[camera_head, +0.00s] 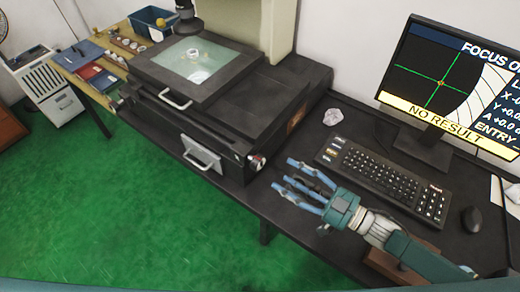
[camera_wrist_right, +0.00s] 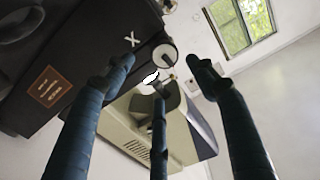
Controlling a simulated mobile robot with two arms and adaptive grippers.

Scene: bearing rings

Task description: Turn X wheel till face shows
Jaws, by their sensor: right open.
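The X wheel (camera_head: 257,161) is a small light-faced knob at the right front corner of the black measuring machine (camera_head: 262,110). In the right wrist view the wheel (camera_wrist_right: 165,55) shows beside a white X mark, beyond the fingertips. My right gripper (camera_head: 288,176) is open and empty, to the right of the wheel and apart from it, fingers pointing at it. A ring (camera_head: 193,52) lies on the glass stage (camera_head: 210,68). The monitor (camera_head: 425,50) shows a green crosshair, a pale striped curved shape to its right, and "NO RESULT". My left gripper is not in view.
A keyboard (camera_head: 385,180), a mouse (camera_head: 472,219) and a crumpled pale lump (camera_head: 333,117) lie on the black desk right of the machine. A brown block (camera_head: 385,268) lies under my right forearm. Handles stick out from the machine's front. A blue bin (camera_head: 152,22) stands at the back.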

